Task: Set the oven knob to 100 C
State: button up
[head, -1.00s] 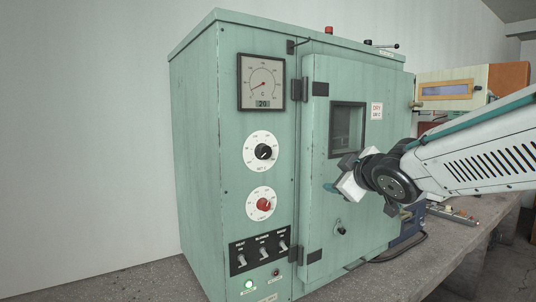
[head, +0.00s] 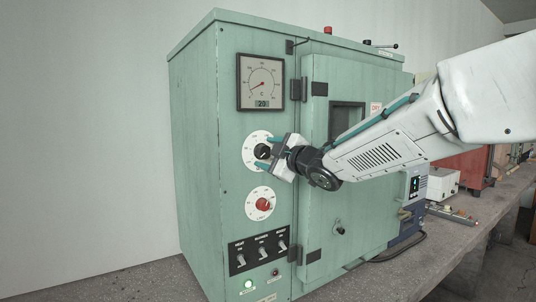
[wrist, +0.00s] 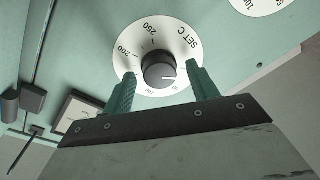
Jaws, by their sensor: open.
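The green oven (head: 335,70) stands on the bench. Its upper white dial, marked SET C (wrist: 184,47), carries a black knob (head: 262,151). In the wrist view the black knob (wrist: 157,69) lies between my two green fingers. My gripper (head: 274,152) is open at the dial, with one finger on each side of the knob and a gap visible around it. It also shows in the wrist view (wrist: 164,72). A light pointer mark shows on the knob's right side in the wrist view; the numbers near it are too small to read surely. The gauge (head: 261,82) above displays 20.
A second dial with a red knob (head: 263,204) sits just below.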

jog(key=c, duration=1)
jog(key=shift+m, duration=0.3)
jog(key=m, duration=0.4)
jog(key=shift+f+m, duration=0.1)
jog(key=shift+m, duration=0.2)
jog(key=m+t, duration=0.1)
jog(key=m, duration=0.4)
jog(key=shift+f, duration=0.1)
jog(key=m, duration=0.5)
jog(key=shift+a+m+t+h, duration=0.1)
jog(key=shift+m+t+h, duration=0.2)
jog(key=shift+m, duration=2.5)
